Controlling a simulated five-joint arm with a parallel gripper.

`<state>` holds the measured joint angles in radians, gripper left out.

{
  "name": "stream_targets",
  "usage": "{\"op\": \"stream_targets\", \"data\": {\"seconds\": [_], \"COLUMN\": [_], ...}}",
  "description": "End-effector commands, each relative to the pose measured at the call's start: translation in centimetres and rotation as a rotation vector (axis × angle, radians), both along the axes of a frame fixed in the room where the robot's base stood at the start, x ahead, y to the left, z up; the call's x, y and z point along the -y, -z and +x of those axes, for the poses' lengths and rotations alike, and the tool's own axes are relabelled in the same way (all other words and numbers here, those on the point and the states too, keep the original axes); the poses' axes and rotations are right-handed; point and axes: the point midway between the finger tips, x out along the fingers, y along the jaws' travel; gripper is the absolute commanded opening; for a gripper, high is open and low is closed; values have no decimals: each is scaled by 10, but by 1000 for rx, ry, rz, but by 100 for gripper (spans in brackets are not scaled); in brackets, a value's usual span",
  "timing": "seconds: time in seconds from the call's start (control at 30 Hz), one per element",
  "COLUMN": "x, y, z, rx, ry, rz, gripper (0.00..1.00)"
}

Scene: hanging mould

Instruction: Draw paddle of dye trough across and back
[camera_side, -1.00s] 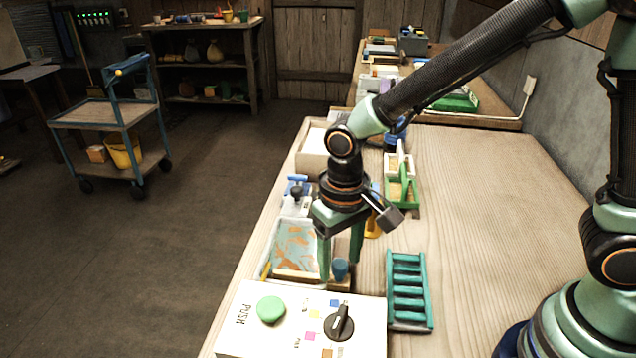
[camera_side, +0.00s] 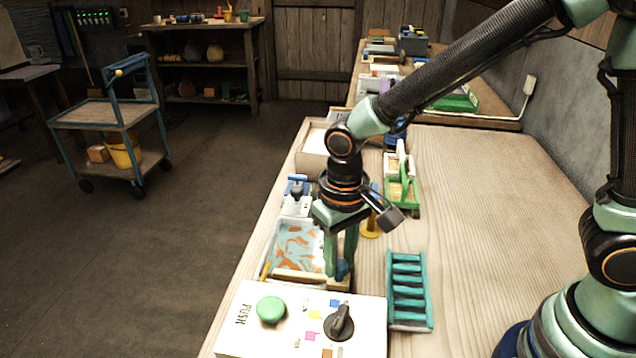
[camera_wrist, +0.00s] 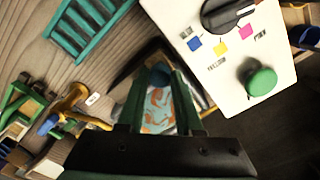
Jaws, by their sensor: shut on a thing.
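The dye trough (camera_side: 296,242) is a shallow tray of pale blue liquid with orange swirls, near the table's left edge in the side view. It also shows between my fingers in the wrist view (camera_wrist: 158,108). The paddle (camera_side: 298,277) is a pale bar across the trough's near end, with a blue knob (camera_side: 342,269) at its right end. My gripper (camera_side: 338,268) points down with its fingers closed around this knob. In the wrist view the knob (camera_wrist: 160,74) sits between my fingertips. My fingers hide part of the knob and the trough's right side.
A white panel (camera_side: 262,336) with a green button and black dial stands just in front of the trough. A teal slatted rack (camera_side: 408,290) lies to the right. A yellow stand (camera_side: 371,225) and a green-framed holder (camera_side: 402,190) are behind. The table's right side is clear.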

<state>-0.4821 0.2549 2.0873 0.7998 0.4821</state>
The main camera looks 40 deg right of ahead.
Motion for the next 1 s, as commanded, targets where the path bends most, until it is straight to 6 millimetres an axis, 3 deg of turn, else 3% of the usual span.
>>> {"op": "stream_targets", "data": {"seconds": [0.77, 1.0], "x": [1, 35], "y": [-1, -1], "z": [2, 37], "rx": [1, 3], "ry": [1, 9], "rz": [1, 1], "gripper": [0, 0]}}
